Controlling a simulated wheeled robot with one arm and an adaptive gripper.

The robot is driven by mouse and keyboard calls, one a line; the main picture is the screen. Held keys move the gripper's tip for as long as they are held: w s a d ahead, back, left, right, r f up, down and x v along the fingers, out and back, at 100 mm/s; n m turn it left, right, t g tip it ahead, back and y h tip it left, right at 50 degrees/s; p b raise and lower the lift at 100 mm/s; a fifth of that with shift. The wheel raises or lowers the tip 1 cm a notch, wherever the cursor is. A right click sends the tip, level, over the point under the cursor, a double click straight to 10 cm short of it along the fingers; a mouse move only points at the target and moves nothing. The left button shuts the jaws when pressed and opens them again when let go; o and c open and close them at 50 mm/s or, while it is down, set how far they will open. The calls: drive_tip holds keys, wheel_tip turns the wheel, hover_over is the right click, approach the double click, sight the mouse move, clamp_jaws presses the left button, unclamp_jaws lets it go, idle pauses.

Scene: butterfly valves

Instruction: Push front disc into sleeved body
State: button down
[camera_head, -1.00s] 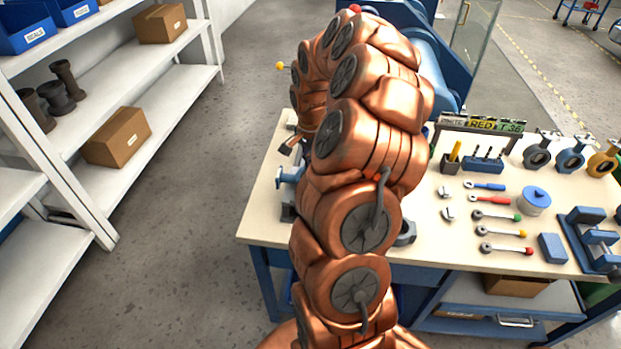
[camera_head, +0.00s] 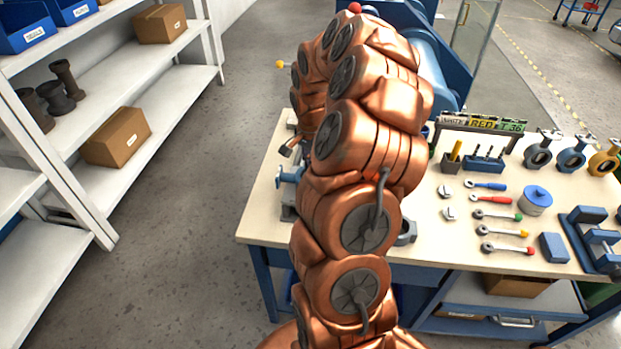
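My copper-coloured arm covers the middle of the view and hides the left-centre of the workbench. Only a small dark part of my gripper (camera_head: 289,147) shows at the arm's left edge, above the bench's left end. Its fingertips and anything between them are hidden. A blue fixture (camera_head: 290,176) shows partly just below it. I cannot make out the front disc or the sleeved body; the arm may cover them. A grey part (camera_head: 406,232) shows partly at the arm's right side.
The bench (camera_head: 265,215) carries valve bodies in grey (camera_head: 538,157), blue (camera_head: 571,159) and yellow (camera_head: 604,161) at right. Wrenches, colour-tipped handles, a blue-lidded tin (camera_head: 537,198) and a blue vise (camera_head: 592,240) lie nearby. White shelving (camera_head: 110,170) stands left across open floor.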

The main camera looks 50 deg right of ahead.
drive_tip(key=shift+f+b, duration=1.05)
drive_tip(key=shift+f, duration=0.15)
idle(0.6)
drive_tip(key=shift+r, duration=0.15)
idle(0.6)
drive_tip(key=shift+r, duration=3.95)
